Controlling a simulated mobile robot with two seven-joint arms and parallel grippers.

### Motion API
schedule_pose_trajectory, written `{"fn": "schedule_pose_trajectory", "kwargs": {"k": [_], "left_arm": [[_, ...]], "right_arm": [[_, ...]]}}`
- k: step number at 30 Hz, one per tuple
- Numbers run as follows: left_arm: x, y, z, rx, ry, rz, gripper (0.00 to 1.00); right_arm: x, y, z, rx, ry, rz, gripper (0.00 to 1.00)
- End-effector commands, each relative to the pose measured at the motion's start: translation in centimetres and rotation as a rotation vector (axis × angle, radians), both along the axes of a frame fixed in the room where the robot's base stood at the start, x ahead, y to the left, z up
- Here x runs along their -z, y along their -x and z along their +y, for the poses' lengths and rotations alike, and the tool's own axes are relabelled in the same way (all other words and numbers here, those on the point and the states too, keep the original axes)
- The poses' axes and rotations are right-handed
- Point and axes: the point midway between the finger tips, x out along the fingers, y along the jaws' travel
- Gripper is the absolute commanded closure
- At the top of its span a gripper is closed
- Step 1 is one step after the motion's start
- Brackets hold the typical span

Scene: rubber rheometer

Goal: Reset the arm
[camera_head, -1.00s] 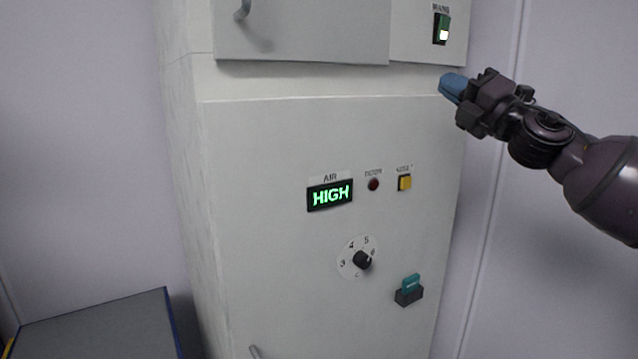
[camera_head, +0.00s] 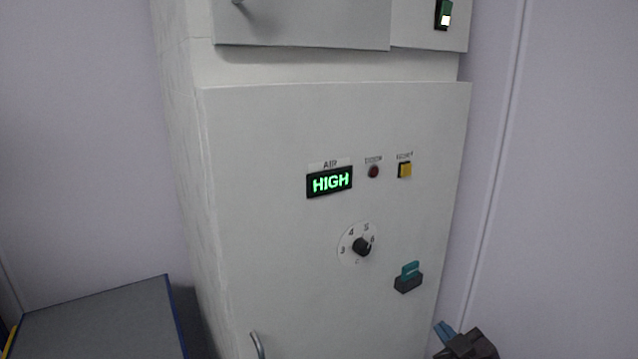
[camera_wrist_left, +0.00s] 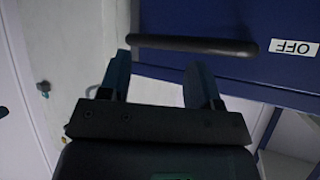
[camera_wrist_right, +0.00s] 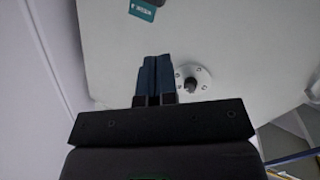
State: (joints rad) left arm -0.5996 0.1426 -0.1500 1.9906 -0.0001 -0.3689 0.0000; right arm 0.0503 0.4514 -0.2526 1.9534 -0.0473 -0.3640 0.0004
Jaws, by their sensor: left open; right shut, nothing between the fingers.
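My right gripper (camera_head: 446,329) is at the lower right edge of the head view, low beside the machine cabinet (camera_head: 260,130). Its blue fingers are shut with nothing between them, as the right wrist view (camera_wrist_right: 155,62) shows. There it points at the white panel near the black dial (camera_wrist_right: 190,85), apart from it as far as I can tell. My left gripper (camera_wrist_left: 160,78) shows only in its wrist view, open and empty. A dark bar handle (camera_wrist_left: 190,45) lies across just beyond its fingertips, on a blue panel (camera_wrist_left: 190,65) with an OFF label (camera_wrist_left: 295,47).
The cabinet front has a green HIGH display (camera_head: 330,182), a red lamp (camera_head: 373,171), a yellow button (camera_head: 405,170), a numbered dial (camera_head: 361,246) and a teal switch (camera_head: 409,277). A grey-topped, blue-edged surface (camera_head: 100,320) stands at lower left. Walls flank the cabinet.

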Motion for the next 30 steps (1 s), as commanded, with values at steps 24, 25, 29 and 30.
{"fn": "schedule_pose_trajectory", "kwargs": {"k": [24,25,29,30], "left_arm": [[0.1,0.1,0.0,0.0,0.0,0.003,0.42],[0.1,0.1,0.0,0.0,0.0,0.003,0.42],[0.1,0.1,0.0,0.0,0.0,0.003,0.42],[0.1,0.1,0.0,0.0,0.0,0.003,0.42]], "right_arm": [[21.2,25.2,-3.6,0.367,-0.316,0.535,1.0],[21.3,25.4,-3.7,0.368,-0.315,0.539,1.0],[21.4,25.4,-3.7,0.368,-0.315,0.539,1.0],[21.4,25.4,-3.7,0.368,-0.315,0.539,1.0]]}}
